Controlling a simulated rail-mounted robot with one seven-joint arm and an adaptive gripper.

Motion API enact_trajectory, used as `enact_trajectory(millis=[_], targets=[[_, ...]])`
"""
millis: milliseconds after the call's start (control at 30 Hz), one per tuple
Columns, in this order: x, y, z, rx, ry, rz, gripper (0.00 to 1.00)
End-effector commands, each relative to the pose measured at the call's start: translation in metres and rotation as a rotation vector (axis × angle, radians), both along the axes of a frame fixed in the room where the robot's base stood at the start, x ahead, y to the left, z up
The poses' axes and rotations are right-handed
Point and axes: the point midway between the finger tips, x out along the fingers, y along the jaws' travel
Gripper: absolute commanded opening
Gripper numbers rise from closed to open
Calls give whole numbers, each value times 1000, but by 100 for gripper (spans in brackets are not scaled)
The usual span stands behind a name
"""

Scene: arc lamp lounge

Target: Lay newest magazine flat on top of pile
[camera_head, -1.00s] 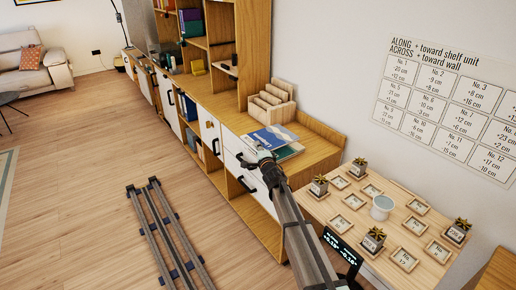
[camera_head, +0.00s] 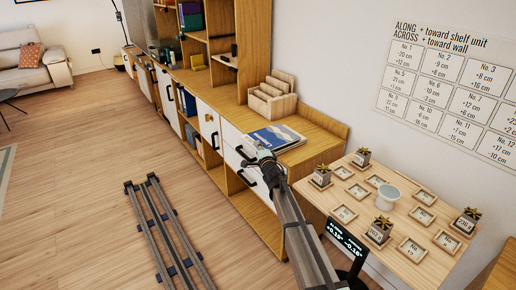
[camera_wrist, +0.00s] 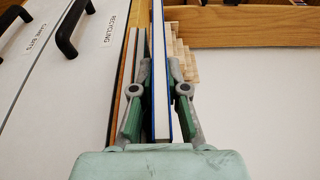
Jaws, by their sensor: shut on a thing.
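A blue-and-white magazine (camera_head: 277,136) is held by my gripper (camera_head: 265,160) over the wooden cabinet top. In the wrist view the magazine (camera_wrist: 160,70) shows edge-on, white with blue edges, between the two fingers of my gripper (camera_wrist: 159,85), which are shut on it. Thin grey-and-white edges of the pile (camera_wrist: 142,70) run alongside its left face, close and nearly parallel. Whether the two touch I cannot tell. In the head view the magazine looks about level and covers most or all of the pile.
A wooden sorter (camera_head: 272,98) stands on the cabinet behind the magazine. A raised wooden edge (camera_head: 322,120) closes the cabinet's right end. A small table (camera_head: 365,240) with plants, tiles and a white cup (camera_head: 387,195) stands at right. White drawers with black handles (camera_head: 247,156) lie below.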

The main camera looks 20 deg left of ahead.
Motion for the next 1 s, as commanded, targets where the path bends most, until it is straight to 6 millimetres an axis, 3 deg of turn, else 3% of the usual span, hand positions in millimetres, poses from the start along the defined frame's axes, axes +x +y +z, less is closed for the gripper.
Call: enact_trajectory(millis=[700,733,800,1000], targets=[[0,0,-8,0,-1,1,0],[0,0,-8,0,-1,1,20],[0,0,-7,0,-1,1,42],[0,0,-8,1,-1,0,42]])
